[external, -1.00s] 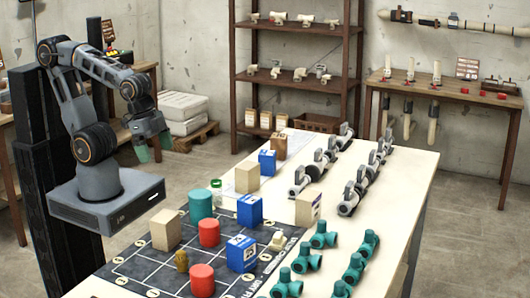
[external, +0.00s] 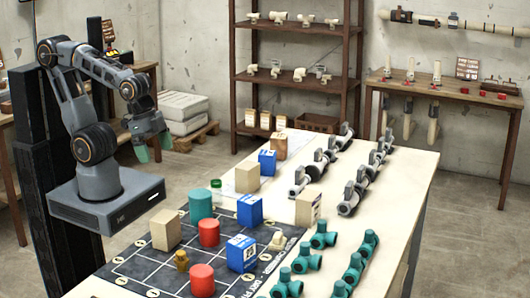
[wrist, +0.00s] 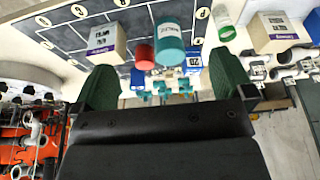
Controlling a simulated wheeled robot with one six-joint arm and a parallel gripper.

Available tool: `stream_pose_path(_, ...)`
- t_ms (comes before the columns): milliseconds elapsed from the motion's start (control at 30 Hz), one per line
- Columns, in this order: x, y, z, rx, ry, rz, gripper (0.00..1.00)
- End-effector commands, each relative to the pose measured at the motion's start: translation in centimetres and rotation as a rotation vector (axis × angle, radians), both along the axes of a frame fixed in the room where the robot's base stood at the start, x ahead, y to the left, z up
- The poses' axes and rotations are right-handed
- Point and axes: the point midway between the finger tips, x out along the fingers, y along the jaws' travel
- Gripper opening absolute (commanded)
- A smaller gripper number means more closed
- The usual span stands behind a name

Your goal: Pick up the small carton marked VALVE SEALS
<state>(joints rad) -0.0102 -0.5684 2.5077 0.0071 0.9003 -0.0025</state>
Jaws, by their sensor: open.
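Several cartons stand on the workbench, and I cannot read VALVE SEALS on any of them. One tan carton (external: 166,229) stands on the dark grid mat; it shows with a purple label band in the wrist view (wrist: 104,38). Another tan carton (external: 247,177) stands beyond the mat; it also has a purple band in the wrist view (wrist: 276,32). A third tan carton (external: 309,208) with dark print stands near the grey valves. My gripper (external: 152,148) is open and empty, in the air off the bench's left side, apart from every carton. Its green fingers frame the wrist view.
The dark mat (external: 130,267) holds a teal cylinder (external: 201,207), red cylinders (external: 209,233) and blue boxes (external: 249,210). A green-capped jar (wrist: 226,33) stands between the two purple-banded cartons. Grey valves (external: 350,196) and teal fittings (external: 322,236) line the bench's right side.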

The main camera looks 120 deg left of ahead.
Motion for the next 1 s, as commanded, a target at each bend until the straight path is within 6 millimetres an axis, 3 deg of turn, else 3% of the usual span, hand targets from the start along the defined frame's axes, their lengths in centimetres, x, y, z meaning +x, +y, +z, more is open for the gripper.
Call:
stream_pose_path(267,0.0,0.3,-0.1,0.000,0.000,0.014,1.00)
stream_pose_path(367,-0.1,1.9,-1.0,-0.001,0.016,0.077,1.00)
stream_pose_path(467,-0.4,5.0,-3.0,-0.009,0.066,0.208,1.00)
stream_pose_path(633,-1.5,10.5,-7.7,-0.223,0.161,0.631,1.00)
stream_pose_path(800,-1.7,15.0,-11.4,-0.677,0.173,1.269,1.00)
stream_pose_path(900,-1.1,18.3,-12.2,-1.016,0.131,1.653,1.00)
stream_pose_path(1000,-0.3,21.5,-11.9,-1.331,0.078,1.929,1.00)
